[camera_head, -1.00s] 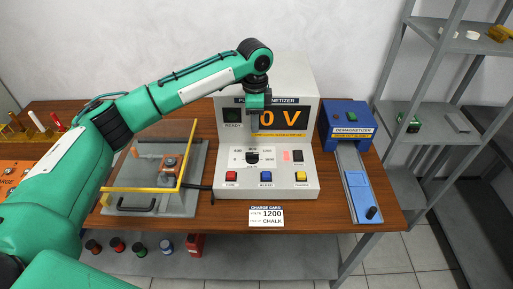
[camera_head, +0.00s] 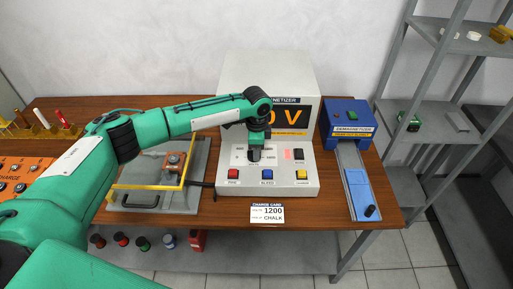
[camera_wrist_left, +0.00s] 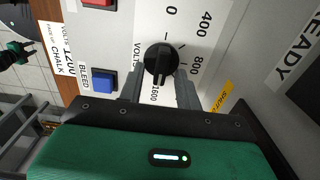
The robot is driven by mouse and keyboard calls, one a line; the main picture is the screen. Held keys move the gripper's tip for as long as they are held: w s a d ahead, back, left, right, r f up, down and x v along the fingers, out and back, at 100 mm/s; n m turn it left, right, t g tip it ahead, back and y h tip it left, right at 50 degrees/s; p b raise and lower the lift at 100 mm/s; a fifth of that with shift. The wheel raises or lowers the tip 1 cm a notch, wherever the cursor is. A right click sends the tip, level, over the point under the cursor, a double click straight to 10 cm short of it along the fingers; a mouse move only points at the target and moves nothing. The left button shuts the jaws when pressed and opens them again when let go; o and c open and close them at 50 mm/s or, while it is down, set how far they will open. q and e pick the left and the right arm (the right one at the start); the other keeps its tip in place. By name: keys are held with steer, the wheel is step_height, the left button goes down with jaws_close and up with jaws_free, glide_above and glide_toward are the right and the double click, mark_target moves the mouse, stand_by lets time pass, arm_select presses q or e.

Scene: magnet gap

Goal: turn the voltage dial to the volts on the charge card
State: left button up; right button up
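In the head view the left gripper (camera_head: 255,156) points down at the panel and hides the dial. The charge card (camera_head: 267,214) on the table's front edge reads 1200 and CHALK. The orange display (camera_head: 290,115) is partly covered by my arm; "0 V" shows.
Red (camera_head: 233,174), blue (camera_head: 267,174) and yellow (camera_head: 301,175) buttons sit below the dial. A clear-guarded fixture (camera_head: 150,200) stands left, the blue demagnetizer (camera_head: 349,118) right. What looks like my right gripper (camera_wrist_left: 18,52) is small at the wrist view's left edge.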

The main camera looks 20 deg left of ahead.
arm_select(q)
steer(key=shift+f, duration=0.1)
jaws_close()
steer(key=shift+r+n+p, duration=0.2)
steer(key=shift+n+p, duration=0.3)
steer(key=shift+p, duration=0.3)
steer(key=n+p, duration=0.3)
steer(key=p, duration=0.1)
steer(key=shift+w+n+p, duration=0.1)
steer(key=shift+n+p, duration=0.2)
steer(key=shift+n, duration=0.1)
steer(key=n+p, duration=0.2)
steer(key=shift+w+a+n, duration=0.15)
steer(key=shift+n, duration=0.15)
steer(key=shift+a+f+n+p, duration=0.1)
steer(key=shift+n+p, duration=0.6)
steer(key=shift+p, duration=0.1)
jaws_free()
